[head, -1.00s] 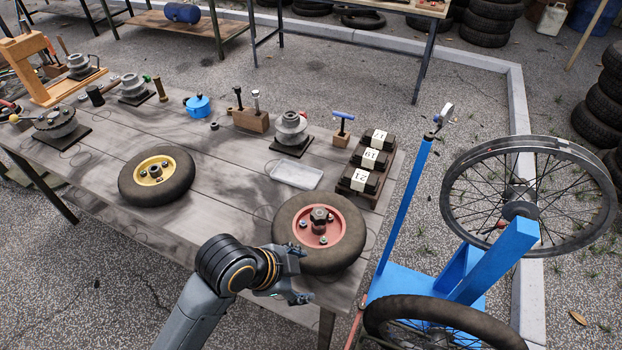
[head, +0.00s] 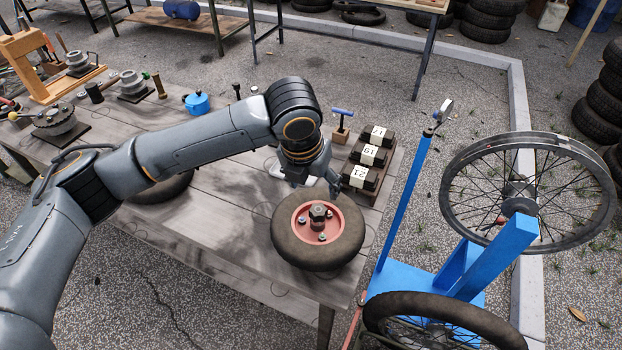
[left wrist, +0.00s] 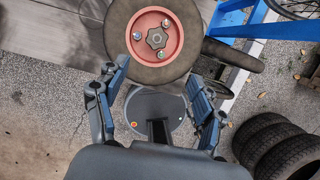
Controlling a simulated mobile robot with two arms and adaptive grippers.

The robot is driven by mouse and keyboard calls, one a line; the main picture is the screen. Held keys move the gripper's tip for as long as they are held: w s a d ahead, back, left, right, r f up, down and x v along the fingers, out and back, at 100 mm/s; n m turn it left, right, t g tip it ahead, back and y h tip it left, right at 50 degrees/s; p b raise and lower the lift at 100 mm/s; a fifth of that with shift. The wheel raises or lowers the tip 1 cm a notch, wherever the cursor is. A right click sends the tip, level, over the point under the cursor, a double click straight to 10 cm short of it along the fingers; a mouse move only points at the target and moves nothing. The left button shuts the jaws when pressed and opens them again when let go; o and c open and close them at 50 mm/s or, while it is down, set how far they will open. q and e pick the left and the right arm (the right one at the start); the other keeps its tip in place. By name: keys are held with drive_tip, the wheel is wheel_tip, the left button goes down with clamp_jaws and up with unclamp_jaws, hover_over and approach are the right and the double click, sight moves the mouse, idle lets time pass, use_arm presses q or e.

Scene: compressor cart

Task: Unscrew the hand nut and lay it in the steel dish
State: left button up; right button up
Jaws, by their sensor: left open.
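The hand nut (head: 319,211) is a dark lobed knob at the centre of the red hub (head: 303,231) of a black-tyred wheel lying flat on the table. In the left wrist view the nut (left wrist: 157,38) shows beyond the fingertips, with several small nuts around it. My left gripper (head: 318,183) is open and empty, above the wheel's far edge; it also shows in the left wrist view (left wrist: 158,76), its fingers apart and not touching the nut. The steel dish (head: 273,168) is mostly hidden behind my left arm and gripper. My right gripper is out of view.
Numbered dark blocks (head: 367,156) stand right of the gripper, with a blue T-handled tool (head: 342,122) behind. A blue stand (head: 405,205) with spoked wheels is beyond the table's right edge. My left arm covers much of the table and the yellow-hubbed wheel.

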sight(318, 210)
use_arm(q)
drive_tip(key=x, duration=0.4)
drive_tip(key=p+x, duration=0.1)
drive_tip(key=x, duration=0.8)
drive_tip(key=shift+w+a+f+p, duration=0.2)
drive_tip(key=shift+w+a+p, duration=0.1)
drive_tip(key=shift+p, duration=0.05)
drive_tip(key=c, duration=1.4)
drive_tip(key=shift+r+n+y+p, duration=0.25)
drive_tip(key=shift+n+p, duration=0.25)
drive_tip(key=shift+p, duration=0.25)
drive_tip(key=shift+f+n, duration=0.15)
drive_tip(key=shift+n, duration=0.35)
